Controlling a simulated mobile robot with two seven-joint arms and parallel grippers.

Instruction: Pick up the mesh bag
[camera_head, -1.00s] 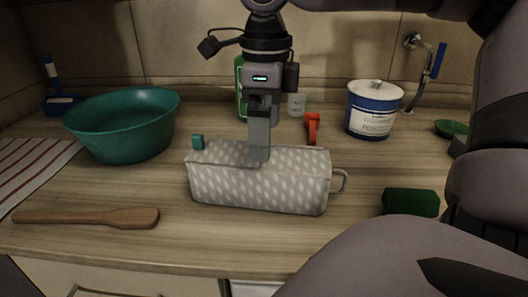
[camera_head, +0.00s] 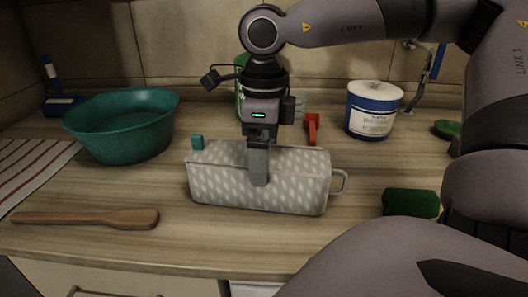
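The mesh bag (camera_head: 222,186) is a long grey pouch with a pale spotted pattern. It lies on the wooden counter in the middle of the view, with a loop at its right end and a small teal piece at its left end. My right gripper (camera_head: 258,178) points straight down at the bag's middle. My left gripper is not in view.
A teal bowl (camera_head: 124,128) and a wooden spatula (camera_head: 90,218) are at the left. A blue-and-white tub (camera_head: 372,110) and a red item (camera_head: 312,127) stand behind the bag. A dark green block (camera_head: 410,203) lies to its right. The counter in front is clear.

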